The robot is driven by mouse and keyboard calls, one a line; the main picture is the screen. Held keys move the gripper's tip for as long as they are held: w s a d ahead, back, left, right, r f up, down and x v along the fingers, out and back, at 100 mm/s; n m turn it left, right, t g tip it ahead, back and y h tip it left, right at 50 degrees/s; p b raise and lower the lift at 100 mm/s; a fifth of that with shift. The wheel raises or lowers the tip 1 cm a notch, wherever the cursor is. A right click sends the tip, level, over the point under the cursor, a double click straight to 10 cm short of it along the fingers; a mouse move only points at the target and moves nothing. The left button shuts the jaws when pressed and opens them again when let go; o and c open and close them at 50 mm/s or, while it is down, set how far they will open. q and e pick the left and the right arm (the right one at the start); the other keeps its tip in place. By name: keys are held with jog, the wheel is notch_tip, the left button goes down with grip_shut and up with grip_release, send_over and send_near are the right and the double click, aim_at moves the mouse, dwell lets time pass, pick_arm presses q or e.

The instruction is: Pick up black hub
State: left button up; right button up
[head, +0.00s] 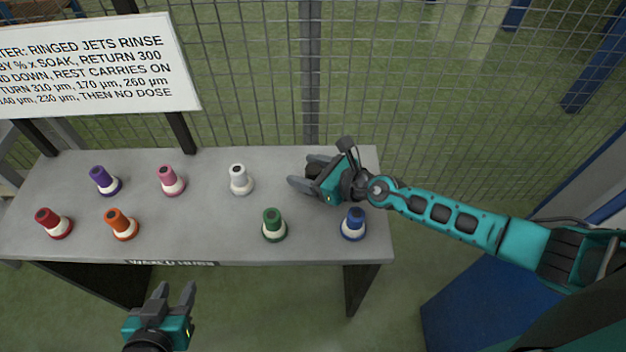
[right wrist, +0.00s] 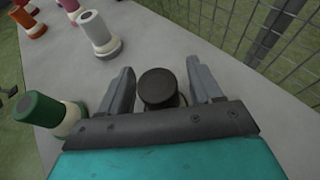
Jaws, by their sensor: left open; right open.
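The black hub (right wrist: 160,88) stands between the two fingers of my right gripper (right wrist: 160,70) in the right wrist view, with a gap visible on each side. Its lower part is largely hidden by the gripper body. In the head view my right gripper (head: 302,172) is open at the right back of the grey table and mostly covers the hub. My left gripper (head: 176,290) is open and empty in front of the table's front edge.
On the grey table (head: 205,222), the white hub (head: 240,180) stands left of my right gripper. The green hub (head: 273,225) and blue hub (head: 353,224) stand nearer the front. Purple, pink, red and orange hubs stand further left. A mesh fence (head: 260,80) rises behind.

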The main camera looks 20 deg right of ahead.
jog(key=shift+w+a+f, duration=0.1)
jog(key=shift+w, duration=0.05)
grip_shut()
dwell(0.5)
